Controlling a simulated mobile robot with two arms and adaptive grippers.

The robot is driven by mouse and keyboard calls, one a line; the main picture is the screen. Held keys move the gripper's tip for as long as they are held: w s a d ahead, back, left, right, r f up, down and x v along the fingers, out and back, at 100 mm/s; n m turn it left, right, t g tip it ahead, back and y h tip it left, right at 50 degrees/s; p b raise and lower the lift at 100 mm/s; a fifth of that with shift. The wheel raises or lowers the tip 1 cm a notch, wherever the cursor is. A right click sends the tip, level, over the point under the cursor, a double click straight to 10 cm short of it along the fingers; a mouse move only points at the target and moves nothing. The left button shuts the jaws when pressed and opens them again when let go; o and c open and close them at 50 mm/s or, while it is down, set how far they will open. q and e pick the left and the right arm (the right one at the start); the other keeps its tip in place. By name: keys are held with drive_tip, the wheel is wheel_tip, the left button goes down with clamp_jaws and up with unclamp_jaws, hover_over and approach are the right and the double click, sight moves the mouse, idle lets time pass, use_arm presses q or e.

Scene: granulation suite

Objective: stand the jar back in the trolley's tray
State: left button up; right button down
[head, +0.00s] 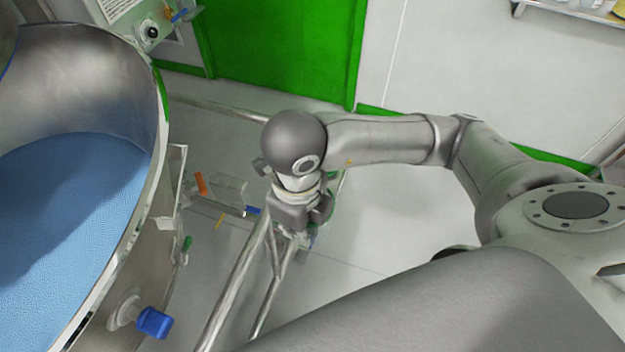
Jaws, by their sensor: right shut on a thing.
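My right gripper (297,222) points down in the middle of the head view, seen from above with its wrist over it. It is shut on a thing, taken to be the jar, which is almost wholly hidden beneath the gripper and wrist. I cannot make out its shape or tilt. Metal rails (238,285), which may be the trolley's frame, run below and left of the gripper. I cannot tell whether the gripper or its load touches them. The trolley's tray cannot be made out. My left gripper is out of view.
A large steel vessel (155,190) with blue contents (65,205) fills the left side, with a blue-capped fitting (153,322) low on its wall. A green door (280,50) stands behind. A shelf (575,12) is at the top right. Pale floor (390,225) lies open right of the gripper.

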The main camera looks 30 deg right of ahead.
drive_tip(key=shift+w+f+m, duration=0.1)
drive_tip(key=shift+f+m, duration=0.25)
drive_tip(key=shift+m, duration=0.25)
drive_tip(key=w+d+f, duration=0.2)
drive_tip(key=w+f, duration=0.1)
drive_tip(key=w, duration=0.1)
drive_tip(key=w+d+f, duration=0.2)
drive_tip(key=w+f, duration=0.1)
drive_tip(key=w, duration=0.1)
drive_tip(key=w+d+f, duration=0.2)
drive_tip(key=w+f, duration=0.1)
drive_tip(key=w, duration=0.1)
drive_tip(key=shift+d+f, duration=0.15)
drive_tip(key=shift+f, duration=0.2)
wheel_tip(320, 180, down, 3)
drive_tip(key=shift+p, duration=0.5)
drive_tip(key=shift+f, duration=0.1)
